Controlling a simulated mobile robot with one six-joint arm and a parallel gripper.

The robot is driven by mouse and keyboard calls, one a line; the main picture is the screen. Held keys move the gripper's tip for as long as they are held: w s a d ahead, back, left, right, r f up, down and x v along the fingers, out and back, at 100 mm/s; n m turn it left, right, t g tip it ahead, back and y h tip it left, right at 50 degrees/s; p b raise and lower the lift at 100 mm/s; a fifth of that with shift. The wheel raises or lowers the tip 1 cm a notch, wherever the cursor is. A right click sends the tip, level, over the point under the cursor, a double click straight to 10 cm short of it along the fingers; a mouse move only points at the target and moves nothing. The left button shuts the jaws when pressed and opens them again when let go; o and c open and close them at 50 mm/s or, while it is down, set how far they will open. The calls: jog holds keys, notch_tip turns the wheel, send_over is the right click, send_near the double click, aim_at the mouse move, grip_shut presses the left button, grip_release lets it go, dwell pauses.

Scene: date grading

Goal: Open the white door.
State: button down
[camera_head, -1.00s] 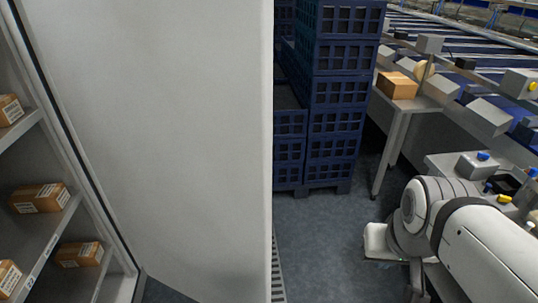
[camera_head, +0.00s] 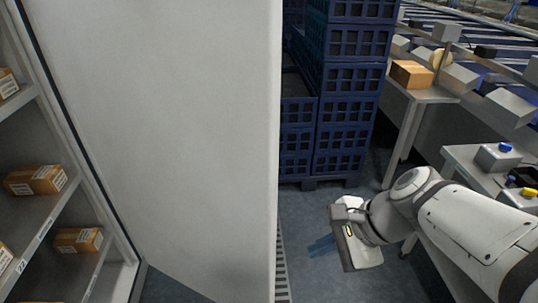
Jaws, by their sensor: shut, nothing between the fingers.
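The white door (camera_head: 160,140) is a tall plain panel filling the left-centre of the view. It stands swung out from the shelf unit (camera_head: 112,205), whose inside shows on the left. The door's free edge is on the right, beside the crates; no handle shows. My gripper (camera_head: 320,246) is right of that edge, low over the floor, with its blue fingers pointing left towards the door. A strip of floor shows between the fingertips and the edge in the picture. The fingers are shut and empty.
Several cardboard boxes (camera_head: 36,180) lie on the shelves. Blue crates (camera_head: 345,95) stand stacked behind the door's edge. A small table with a carton (camera_head: 411,74) and a conveyor line (camera_head: 500,55) are at the right. Blue-grey floor (camera_head: 300,210) is open near my gripper.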

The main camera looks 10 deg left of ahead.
jog(key=w+a+f+m+t+y+b, duration=0.1)
jog(key=w+a+f+m+y+b, duration=0.25)
jog(key=a+m+y+b, duration=0.65)
jog(key=m+t, duration=0.6)
jog(key=m, duration=1.2)
send_near(264, 193)
jog(key=a+r, duration=0.3)
jog(key=a, duration=0.1)
jog(key=a+p, duration=0.1)
jog(key=p, duration=0.1)
jog(key=a+r+p, duration=0.1)
jog(key=p, duration=0.1)
jog(key=w+a+p, duration=0.1)
jog(key=p, duration=0.1)
jog(key=shift+a+r+g+h, duration=0.15)
jog(key=shift+g+h, duration=0.15)
jog(key=shift+w+a+p, duration=0.1)
jog(key=shift+p, duration=0.7)
jog(key=p, duration=0.3)
jog(key=shift+w+a, duration=0.1)
jog(key=shift+a, duration=0.1)
jog(key=p, duration=0.3)
jog(key=shift+a+p, duration=0.15)
jog(key=shift+p, duration=0.15)
